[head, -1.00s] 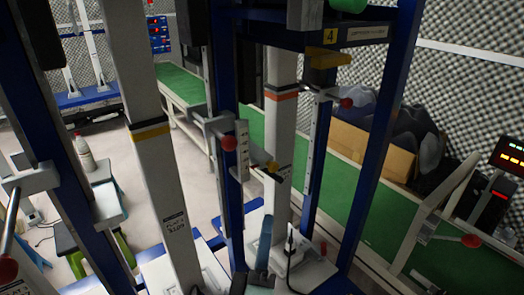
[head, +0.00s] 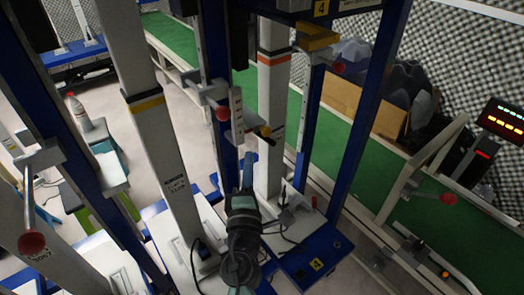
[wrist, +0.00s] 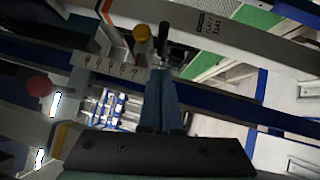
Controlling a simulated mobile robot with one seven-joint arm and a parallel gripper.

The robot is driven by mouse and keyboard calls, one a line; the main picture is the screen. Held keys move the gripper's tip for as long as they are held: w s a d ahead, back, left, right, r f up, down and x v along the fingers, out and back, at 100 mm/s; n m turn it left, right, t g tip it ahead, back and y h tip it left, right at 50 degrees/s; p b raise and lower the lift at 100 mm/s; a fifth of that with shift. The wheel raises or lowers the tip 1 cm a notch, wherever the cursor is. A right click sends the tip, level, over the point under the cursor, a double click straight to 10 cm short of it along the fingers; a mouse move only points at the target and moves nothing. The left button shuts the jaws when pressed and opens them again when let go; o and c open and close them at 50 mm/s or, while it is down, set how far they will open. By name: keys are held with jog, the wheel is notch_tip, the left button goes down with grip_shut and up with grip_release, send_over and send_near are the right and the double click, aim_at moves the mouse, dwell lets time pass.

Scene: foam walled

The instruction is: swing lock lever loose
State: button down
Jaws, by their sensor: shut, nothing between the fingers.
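A metal bracket with a red ball knob (head: 222,114) sits on the blue upright in the middle of the head view. A lever with a yellow tip (head: 264,131) and a dark end sticks out to its right. In the wrist view the red knob (wrist: 39,86) is at left and the yellow tip (wrist: 142,33) at top centre, beside a dark handle (wrist: 163,32). My gripper (head: 249,160) points up just below the yellow-tipped lever. Its fingers (wrist: 162,75) are together and empty. I cannot tell whether they touch the lever.
Other red knobs stand at lower left (head: 31,243), upper right (head: 338,68) and far right (head: 449,199). White columns (head: 155,130) and blue posts (head: 370,110) crowd both sides of my arm. A green conveyor (head: 330,130) runs behind. Cables lie on the base.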

aim_at(263, 139)
jog(key=shift+w+d+r, duration=0.2)
jog(key=shift+w+d, duration=0.5)
jog(key=shift+d, duration=0.05)
jog(key=shift+w+d+r, duration=0.2)
jog(key=shift+w+d, duration=0.45)
jog(key=shift+d, duration=0.1)
jog(key=shift+d+b, duration=0.1)
jog(key=shift+b, duration=0.2)
jog(key=shift+n+y+b, duration=0.3)
jog(key=shift+y+b, duration=0.05)
jog(key=shift+y, duration=0.15)
jog(key=shift+w+d+n+y+b, duration=0.2)
jog(key=shift+d+n+y+b, duration=0.35)
jog(key=shift+y, duration=0.25)
jog(key=w+d+n+g+y+b, duration=0.4)
jog(key=n+y+b, duration=0.2)
jog(key=y+b, duration=0.2)
jog(key=shift+w+y, duration=0.3)
jog(key=shift+y, duration=0.6)
jog(key=shift+d+r, duration=0.15)
